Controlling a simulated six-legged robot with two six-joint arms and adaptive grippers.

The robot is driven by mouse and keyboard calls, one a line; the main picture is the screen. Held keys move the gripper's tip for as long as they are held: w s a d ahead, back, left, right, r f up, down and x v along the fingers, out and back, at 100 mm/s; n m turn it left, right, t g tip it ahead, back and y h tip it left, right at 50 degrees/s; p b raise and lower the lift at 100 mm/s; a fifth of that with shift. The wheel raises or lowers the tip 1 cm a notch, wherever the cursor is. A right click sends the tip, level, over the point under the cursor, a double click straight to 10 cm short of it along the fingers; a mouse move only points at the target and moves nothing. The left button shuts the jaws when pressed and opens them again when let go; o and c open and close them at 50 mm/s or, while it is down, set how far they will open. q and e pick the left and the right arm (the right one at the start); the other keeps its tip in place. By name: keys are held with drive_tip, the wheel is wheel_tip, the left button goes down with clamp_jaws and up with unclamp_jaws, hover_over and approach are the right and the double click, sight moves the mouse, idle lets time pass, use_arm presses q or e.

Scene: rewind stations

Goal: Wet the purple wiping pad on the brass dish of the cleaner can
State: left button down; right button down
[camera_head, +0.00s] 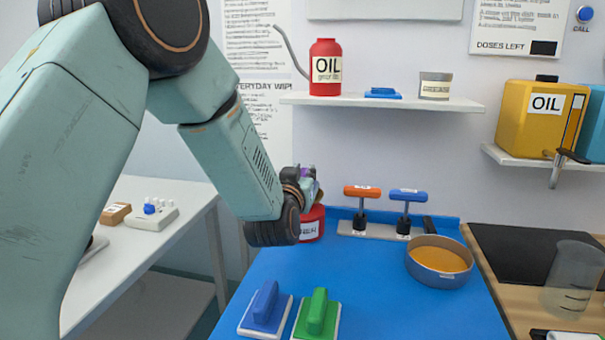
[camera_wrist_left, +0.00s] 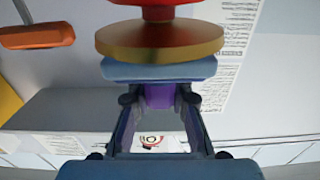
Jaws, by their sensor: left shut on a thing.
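My left gripper (camera_head: 307,182) is shut on the handle of the purple wiping pad. In the left wrist view the purple handle (camera_wrist_left: 158,97) sits between the two fingers, and the pad's pale blue plate (camera_wrist_left: 160,71) faces the brass dish (camera_wrist_left: 160,42). The plate and the dish's edge meet in that view; I cannot tell whether they touch. The red cleaner can (camera_head: 312,224) stands at the back left of the blue mat, partly hidden by my left wrist. Its dish is hidden in the head view. My right gripper is not in view.
A blue pad (camera_head: 266,308) and a green pad (camera_head: 318,313) lie at the mat's front. An orange-handled tool (camera_head: 362,192) and a blue-handled tool (camera_head: 408,195) stand right of the can, near a round pan (camera_head: 439,262). The mat's middle (camera_head: 340,270) is clear.

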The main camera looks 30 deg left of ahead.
use_arm(q)
drive_tip(key=shift+r+p, duration=2.2)
drive_tip(key=shift+r, duration=0.8)
